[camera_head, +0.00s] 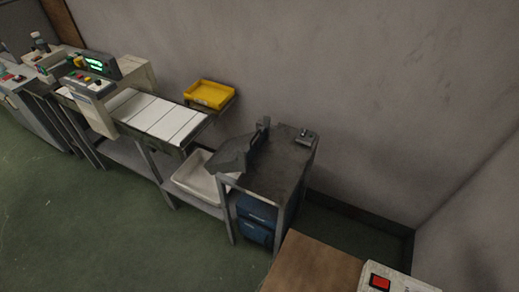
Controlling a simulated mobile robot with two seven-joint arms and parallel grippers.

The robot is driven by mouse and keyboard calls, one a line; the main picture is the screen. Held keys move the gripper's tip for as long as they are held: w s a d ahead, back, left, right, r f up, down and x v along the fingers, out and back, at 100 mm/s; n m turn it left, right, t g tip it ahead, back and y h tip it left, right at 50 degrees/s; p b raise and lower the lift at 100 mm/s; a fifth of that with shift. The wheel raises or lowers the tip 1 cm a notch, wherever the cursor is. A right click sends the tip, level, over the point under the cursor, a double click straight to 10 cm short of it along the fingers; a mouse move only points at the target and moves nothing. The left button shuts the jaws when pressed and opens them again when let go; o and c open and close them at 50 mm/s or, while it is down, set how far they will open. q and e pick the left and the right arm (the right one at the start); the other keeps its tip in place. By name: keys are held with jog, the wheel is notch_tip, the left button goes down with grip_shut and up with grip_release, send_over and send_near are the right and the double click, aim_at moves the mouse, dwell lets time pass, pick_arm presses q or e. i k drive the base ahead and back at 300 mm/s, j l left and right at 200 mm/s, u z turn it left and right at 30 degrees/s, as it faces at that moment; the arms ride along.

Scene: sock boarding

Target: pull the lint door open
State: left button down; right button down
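I cannot make out a part that is clearly a lint door. At the far left a grey machine (27,97) shows a smooth pale front, cut by the picture's edge. Beside it a control unit (97,66) has a lit green display and coloured buttons. Neither of my grippers shows in the head view.
A white slatted bed (155,116) runs right from the control unit, with a yellow tray (209,94) behind. A metal stand (284,158) holds blue bins (256,222) below; a white tub (196,178) sits beside it. A brown table (310,268) is in front. Green floor (110,235) is clear.

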aim_at(262, 235)
jog(key=i+j+z, duration=0.15)
jog(key=j, duration=0.2)
jog(key=i+j+z, duration=0.35)
jog(key=j, duration=0.4)
jog(key=i+j+z, duration=0.15)
jog(key=j, duration=0.25)
jog(key=i+j+z, duration=0.2)
jog(key=j, duration=0.2)
jog(key=i+j+z, duration=0.15)
jog(key=j, duration=0.3)
jog(key=j+z, duration=0.15)
jog(key=j, duration=0.3)
